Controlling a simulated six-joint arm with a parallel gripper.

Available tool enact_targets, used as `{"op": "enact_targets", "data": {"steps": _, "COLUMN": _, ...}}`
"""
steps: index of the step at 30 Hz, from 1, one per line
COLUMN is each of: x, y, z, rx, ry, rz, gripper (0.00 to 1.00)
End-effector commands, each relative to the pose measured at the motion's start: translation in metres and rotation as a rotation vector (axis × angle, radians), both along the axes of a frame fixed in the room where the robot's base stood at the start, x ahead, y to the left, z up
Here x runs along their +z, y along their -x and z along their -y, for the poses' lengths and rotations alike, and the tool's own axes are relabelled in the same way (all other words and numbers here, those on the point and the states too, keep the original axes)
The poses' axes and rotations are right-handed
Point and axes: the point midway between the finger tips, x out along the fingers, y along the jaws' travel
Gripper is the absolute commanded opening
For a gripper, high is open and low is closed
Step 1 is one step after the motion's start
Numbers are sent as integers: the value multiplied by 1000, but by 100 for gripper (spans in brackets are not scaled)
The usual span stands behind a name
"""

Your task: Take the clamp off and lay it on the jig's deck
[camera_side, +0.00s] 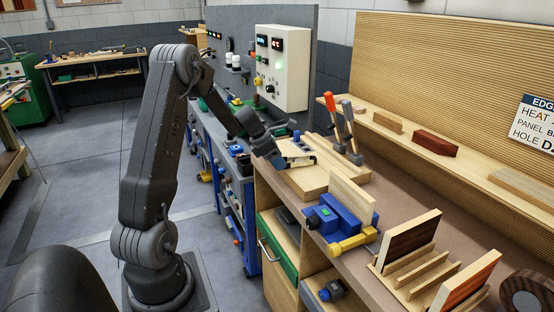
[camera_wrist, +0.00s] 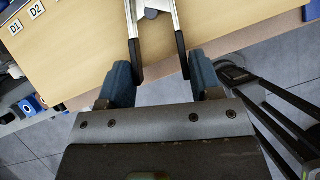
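In the wrist view, my gripper (camera_wrist: 162,82) has its two blue-grey fingers well apart. Between them are the two silver arms of the clamp (camera_wrist: 135,42), ending in black grips. The grips lie close to the inner sides of the fingers; I cannot tell whether they touch. A grey round part sits between the arms at the top edge, and the clamp's far end is out of view. The pale wooden deck of the jig (camera_wrist: 85,45), with labels D1 and D2, lies below. In the side view, my gripper (camera_side: 280,160) is at the left edge of the jig (camera_side: 307,182).
A control box (camera_side: 282,67) stands behind. The bench front (camera_side: 275,225) drops to the floor.

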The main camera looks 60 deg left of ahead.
Motion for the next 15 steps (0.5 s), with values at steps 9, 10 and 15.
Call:
{"op": "enact_targets", "data": {"steps": 9, "x": 0, "y": 0, "z": 0, "rx": 0, "ry": 0, "rz": 0, "gripper": 78}}
{"op": "enact_targets", "data": {"steps": 10, "x": 0, "y": 0, "z": 0, "rx": 0, "ry": 0, "rz": 0, "gripper": 81}}
{"op": "enact_targets", "data": {"steps": 15, "x": 0, "y": 0, "z": 0, "rx": 0, "ry": 0, "rz": 0, "gripper": 97}}
